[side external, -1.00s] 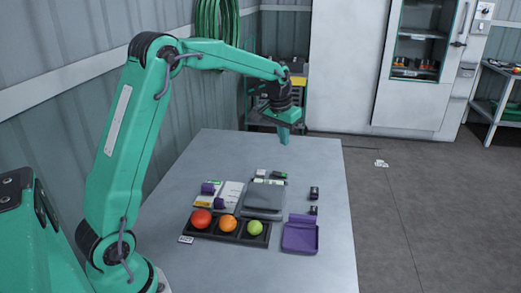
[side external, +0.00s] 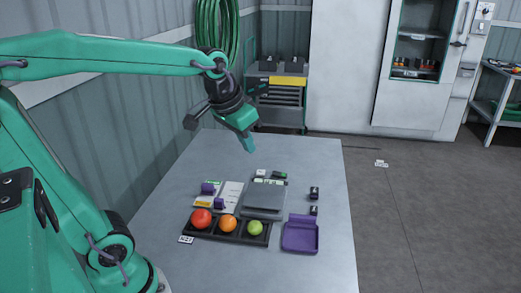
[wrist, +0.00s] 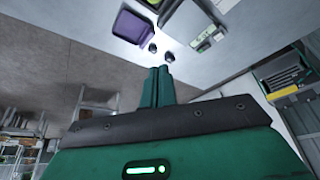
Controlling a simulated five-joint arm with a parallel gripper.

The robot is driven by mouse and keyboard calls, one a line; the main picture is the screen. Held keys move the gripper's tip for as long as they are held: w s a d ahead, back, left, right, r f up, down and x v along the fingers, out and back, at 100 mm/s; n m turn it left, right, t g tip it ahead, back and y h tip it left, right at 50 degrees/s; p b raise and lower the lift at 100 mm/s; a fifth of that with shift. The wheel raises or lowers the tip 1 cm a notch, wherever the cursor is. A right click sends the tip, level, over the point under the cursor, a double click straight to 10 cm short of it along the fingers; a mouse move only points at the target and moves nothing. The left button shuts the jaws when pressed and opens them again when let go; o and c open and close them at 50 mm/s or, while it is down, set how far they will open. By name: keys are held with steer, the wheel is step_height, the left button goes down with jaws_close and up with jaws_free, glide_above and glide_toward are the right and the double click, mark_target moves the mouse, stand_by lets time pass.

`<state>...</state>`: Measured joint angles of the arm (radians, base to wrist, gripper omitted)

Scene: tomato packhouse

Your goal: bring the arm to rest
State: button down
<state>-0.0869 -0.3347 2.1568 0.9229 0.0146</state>
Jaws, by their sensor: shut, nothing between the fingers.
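My gripper (side external: 249,143) hangs in the air over the far left part of the grey table (side external: 330,185), beyond the laid-out items. Its fingers are together and empty, tilted downward. In the wrist view my gripper (wrist: 160,72) shows its two green fingers side by side with nothing between them. The arm reaches across from the left, bent back at the elbow.
A black tray (side external: 186,229) holds a red, an orange and a green tomato in separate compartments. Behind it stands a grey device (side external: 265,197). A purple tray (side external: 300,237) and small black items lie at right. The table's far end is clear.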

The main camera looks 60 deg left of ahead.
steer(key=s+d+f+t, duration=0.1)
steer(key=s+d+f, duration=0.2)
steer(key=s, duration=0.7)
steer(key=shift+s+m, duration=0.25)
steer(key=shift+m, duration=0.15)
